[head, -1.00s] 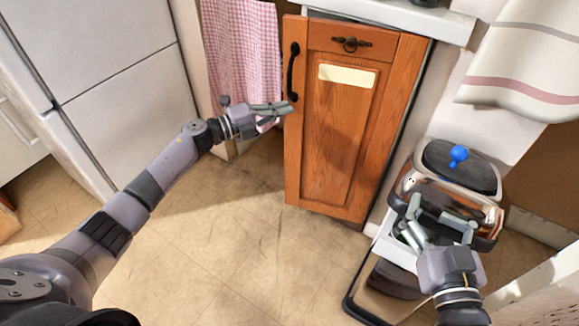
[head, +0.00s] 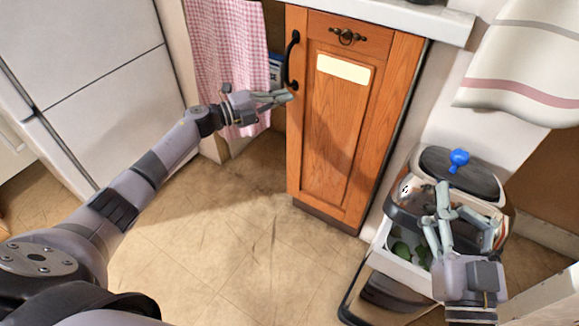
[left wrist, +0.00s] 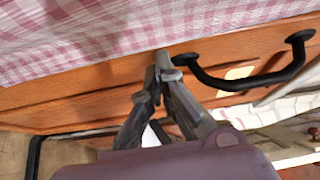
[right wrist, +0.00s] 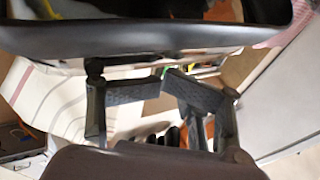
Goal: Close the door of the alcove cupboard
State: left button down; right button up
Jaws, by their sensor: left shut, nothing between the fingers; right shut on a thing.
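The cupboard's orange-brown wooden door (head: 338,150) stands in the middle of the head view, with a black handle (head: 291,60) near its left edge. A dark gap shows left of that edge, so the door looks ajar. My left gripper (head: 286,96) is shut and empty at the door's left edge, just below the handle. In the left wrist view its fingertips (left wrist: 165,62) are beside one end of the handle (left wrist: 250,80); whether they touch the door is unclear. My right gripper (head: 462,225) is shut at the bin's front; what it holds is hidden.
A metallic bin (head: 398,205) with a dark lid and blue knob stands right of the door; greenery shows inside it. A pink checked towel (head: 225,50) hangs left of the door. The tiled floor in front is clear.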

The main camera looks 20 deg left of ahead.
jog(key=shift+w+d, duration=0.15)
jog(key=shift+d, duration=0.3)
